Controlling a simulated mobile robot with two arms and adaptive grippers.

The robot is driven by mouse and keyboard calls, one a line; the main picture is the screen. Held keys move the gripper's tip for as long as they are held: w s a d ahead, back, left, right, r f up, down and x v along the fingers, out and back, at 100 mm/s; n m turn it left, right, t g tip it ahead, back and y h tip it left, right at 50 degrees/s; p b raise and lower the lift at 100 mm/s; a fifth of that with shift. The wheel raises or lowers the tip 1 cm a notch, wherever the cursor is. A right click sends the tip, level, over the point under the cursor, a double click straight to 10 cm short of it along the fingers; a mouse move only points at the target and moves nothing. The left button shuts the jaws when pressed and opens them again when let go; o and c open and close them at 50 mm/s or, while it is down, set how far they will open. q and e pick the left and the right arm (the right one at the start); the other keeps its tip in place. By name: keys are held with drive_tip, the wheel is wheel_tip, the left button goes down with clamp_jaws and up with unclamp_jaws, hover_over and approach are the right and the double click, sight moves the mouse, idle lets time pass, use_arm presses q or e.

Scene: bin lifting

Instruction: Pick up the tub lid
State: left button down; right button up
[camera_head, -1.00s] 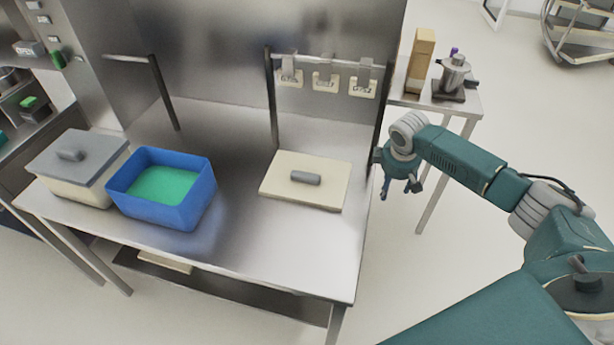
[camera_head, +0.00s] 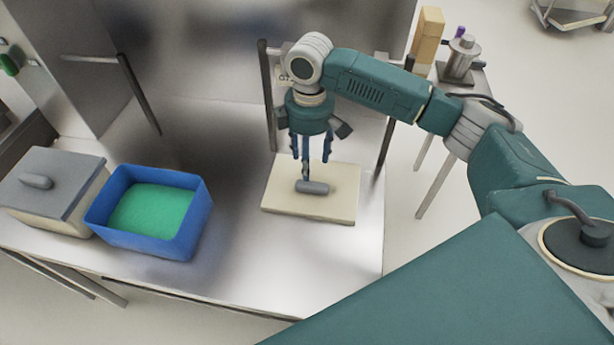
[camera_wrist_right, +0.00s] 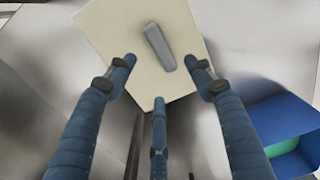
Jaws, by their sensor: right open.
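The tub lid (camera_head: 285,196) is a flat cream slab with a grey bar handle (camera_head: 313,187), lying flat on the steel table. My right gripper (camera_head: 311,163) points down above the lid, with its three fingers apart and empty. In the head view its fingertips hang close to the handle; I cannot tell if any touches it. In the right wrist view the lid (camera_wrist_right: 120,35) and its handle (camera_wrist_right: 160,47) show ahead of the open fingers (camera_wrist_right: 161,72), with the handle between and beyond the two outer tips. My left gripper is not in view.
A blue bin (camera_head: 150,245) with green contents stands left of the lid. A cream tub with a grey lid (camera_head: 50,180) stands further left. A rail with posts (camera_head: 268,95) rises behind the lid. The table between bin and lid is clear.

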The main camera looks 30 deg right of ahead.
sight(313, 182)
drive_tip(key=f, duration=0.1)
drive_tip(key=s+f, duration=0.1)
drive_tip(key=f, duration=0.1)
drive_tip(key=shift+s+d, duration=0.1)
drive_tip(key=shift+s, duration=0.1)
drive_tip(key=shift+f, duration=0.2)
drive_tip(key=f, duration=0.1)
drive_tip(key=f+p, duration=0.1)
drive_tip(key=f, duration=0.1)
drive_tip(key=f+p, duration=0.1)
drive_tip(key=shift+w+d+f, duration=0.25)
drive_tip(key=shift+f, duration=0.35)
drive_tip(key=shift+c, duration=0.8)
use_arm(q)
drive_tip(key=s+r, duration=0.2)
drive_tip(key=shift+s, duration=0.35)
use_arm(e)
clamp_jaws()
